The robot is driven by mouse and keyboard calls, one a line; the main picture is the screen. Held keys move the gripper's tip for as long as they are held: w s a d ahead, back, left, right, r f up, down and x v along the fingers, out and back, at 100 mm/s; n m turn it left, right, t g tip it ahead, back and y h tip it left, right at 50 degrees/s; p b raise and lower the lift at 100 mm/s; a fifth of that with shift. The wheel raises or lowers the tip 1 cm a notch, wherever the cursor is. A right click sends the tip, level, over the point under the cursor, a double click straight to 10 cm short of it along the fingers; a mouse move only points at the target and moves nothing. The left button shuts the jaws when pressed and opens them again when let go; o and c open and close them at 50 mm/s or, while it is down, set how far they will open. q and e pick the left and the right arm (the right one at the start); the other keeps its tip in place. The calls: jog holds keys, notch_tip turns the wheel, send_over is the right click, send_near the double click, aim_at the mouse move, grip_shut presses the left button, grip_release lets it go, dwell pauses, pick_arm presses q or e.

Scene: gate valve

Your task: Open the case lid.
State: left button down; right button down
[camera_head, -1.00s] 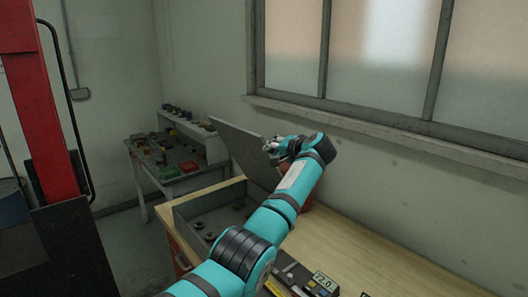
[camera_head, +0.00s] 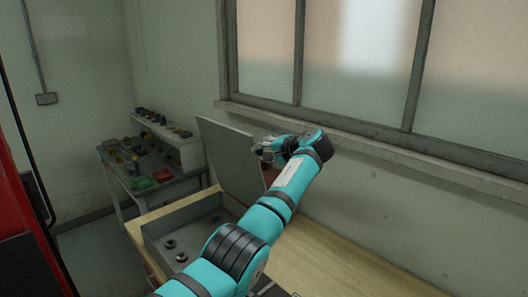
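The grey case (camera_head: 157,237) sits on the wooden bench, with a few round dark parts inside it. Its lid (camera_head: 228,160) stands raised at the back, tilted away from the case opening. My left arm reaches across the case from the bottom of the view. My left gripper (camera_head: 266,151) is at the right edge of the lid, near its upper part. Whether it touches the lid, and whether its fingers are open or shut, I cannot make out. My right gripper is not in view.
The wooden bench (camera_head: 335,262) is clear to the right of my arm. A window and its sill (camera_head: 330,134) run along the wall behind. A second table (camera_head: 127,184) with small parts and bins stands back left. A red structure (camera_head: 12,200) is at the left edge.

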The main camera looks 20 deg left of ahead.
pick_arm(q)
jog(key=c, duration=1.5)
grip_release()
jog(key=v, duration=1.2)
jog(key=shift+d+f, duration=0.1)
jog(key=shift+f, duration=0.05)
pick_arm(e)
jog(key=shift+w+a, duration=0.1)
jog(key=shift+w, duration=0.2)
